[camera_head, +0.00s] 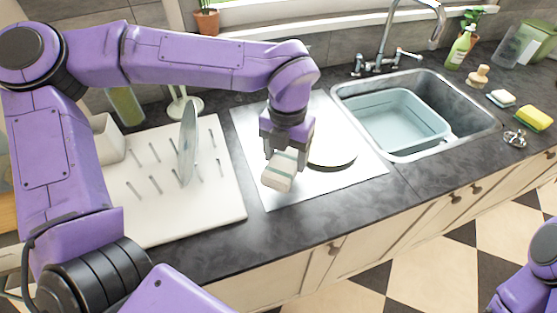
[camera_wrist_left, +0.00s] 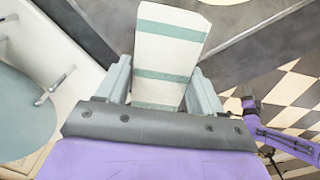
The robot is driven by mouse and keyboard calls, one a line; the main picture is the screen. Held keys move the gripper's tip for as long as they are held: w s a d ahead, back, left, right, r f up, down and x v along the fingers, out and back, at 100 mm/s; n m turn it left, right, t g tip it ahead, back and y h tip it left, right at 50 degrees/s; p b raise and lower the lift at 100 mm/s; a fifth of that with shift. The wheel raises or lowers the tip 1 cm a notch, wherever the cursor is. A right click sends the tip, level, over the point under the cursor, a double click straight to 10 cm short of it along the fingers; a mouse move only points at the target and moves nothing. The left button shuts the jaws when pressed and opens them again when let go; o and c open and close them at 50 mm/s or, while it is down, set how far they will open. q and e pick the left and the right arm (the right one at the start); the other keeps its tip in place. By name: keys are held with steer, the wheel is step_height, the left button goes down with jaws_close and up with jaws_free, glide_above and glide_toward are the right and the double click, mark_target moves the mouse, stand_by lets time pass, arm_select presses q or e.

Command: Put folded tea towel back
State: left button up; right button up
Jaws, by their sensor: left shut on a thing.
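The folded tea towel (camera_head: 279,174) is a small white bundle with green stripes. My left gripper (camera_head: 287,158) is shut on it and points down over the metal drainboard (camera_head: 345,183), left of the sink. In the left wrist view the towel (camera_wrist_left: 172,48) sits between the two grey fingers of the gripper (camera_wrist_left: 161,70) and sticks out beyond them. I cannot tell how far it is above the surface.
A dark-rimmed round dish (camera_head: 332,155) lies on the drainboard behind the gripper. A white peg rack (camera_head: 225,190) with an upright plate (camera_head: 187,145) stands left. The sink (camera_head: 482,125) holds a blue basin (camera_head: 395,122). The dark counter front (camera_head: 330,225) is clear.

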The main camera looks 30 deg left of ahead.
mark_target(278, 168)
arm_select(q)
steer(key=shift+a+f, duration=0.7)
steer(key=shift+a, duration=0.05)
steer(key=f, duration=0.4)
steer(key=shift+w+a+f+p, duration=0.2)
steer(key=shift+w+a+p, duration=0.1)
steer(key=shift+a, duration=0.1)
steer(key=shift+s, duration=0.1)
steer(key=shift+s, duration=0.1)
steer(key=shift+f, duration=0.15)
steer(key=o, duration=1.3)
steer(key=shift+c, duration=0.2)
step_height(278, 168, up, 12)
steer(key=shift+r+b, duration=0.25)
steer(key=shift+b, duration=0.05)
